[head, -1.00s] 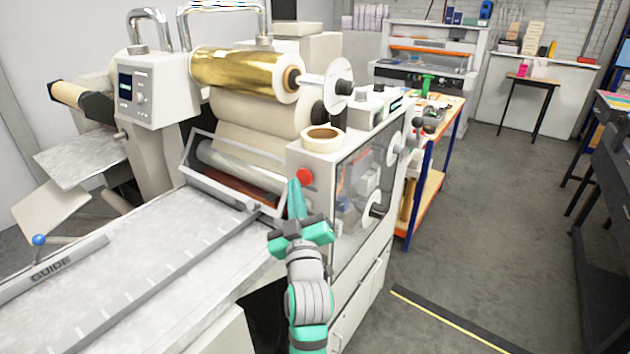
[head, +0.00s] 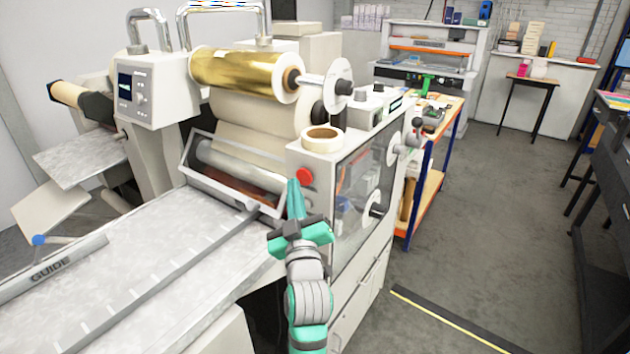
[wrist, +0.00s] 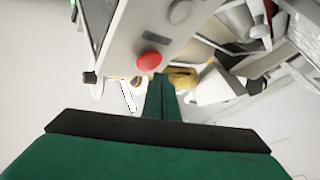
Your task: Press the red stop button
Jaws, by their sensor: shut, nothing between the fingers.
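The red stop button (head: 305,176) is a round red knob on the pale front panel of the laminating machine (head: 322,160). It also shows in the wrist view (wrist: 149,60), just above and left of my fingertips. My gripper (head: 293,184) is shut and empty, with its teal fingers pointing up. In the head view the fingertips are just below and left of the button. A gap shows between fingertips and button in the wrist view; how far apart they are in depth I cannot tell.
A roll of tape (head: 322,138) lies on the machine top above the button. A clear side cover (head: 362,195) is right of my gripper. The feed table (head: 140,265) with a guide bar (head: 165,275) lies to the left. Open floor (head: 470,230) is at right.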

